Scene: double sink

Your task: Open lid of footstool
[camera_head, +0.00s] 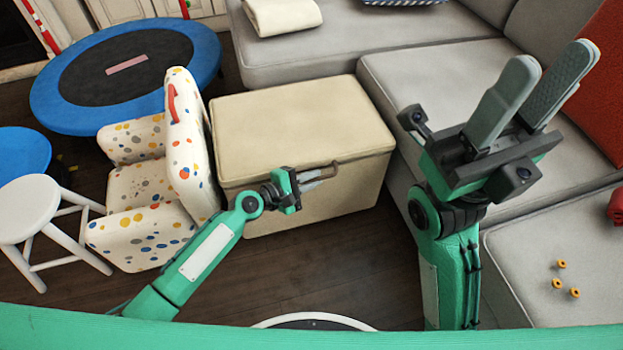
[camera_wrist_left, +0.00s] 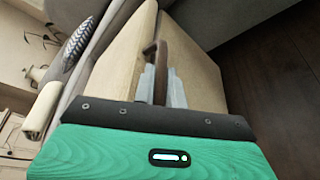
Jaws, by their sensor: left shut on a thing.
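The footstool (camera_head: 290,120) is a beige box in the middle of the head view, with its lid closed. A brown strap handle (camera_head: 330,167) is on the lid's front edge. My left gripper (camera_head: 325,175) is at the front of the footstool and is shut on the handle. In the left wrist view the handle (camera_wrist_left: 152,58) runs between the finger pads, and the footstool (camera_wrist_left: 125,55) lies beyond. My right gripper (camera_head: 541,93) is raised at the right, its two fingers apart with nothing between them.
A spotted child's armchair (camera_head: 150,195) stands close to the footstool's left side. Behind it is a blue-rimmed trampoline (camera_head: 125,75). A white stool (camera_head: 42,212) is far left. A grey sofa (camera_head: 410,70) borders the footstool behind and right. Small orange pieces (camera_head: 558,283) lie on the right cushion.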

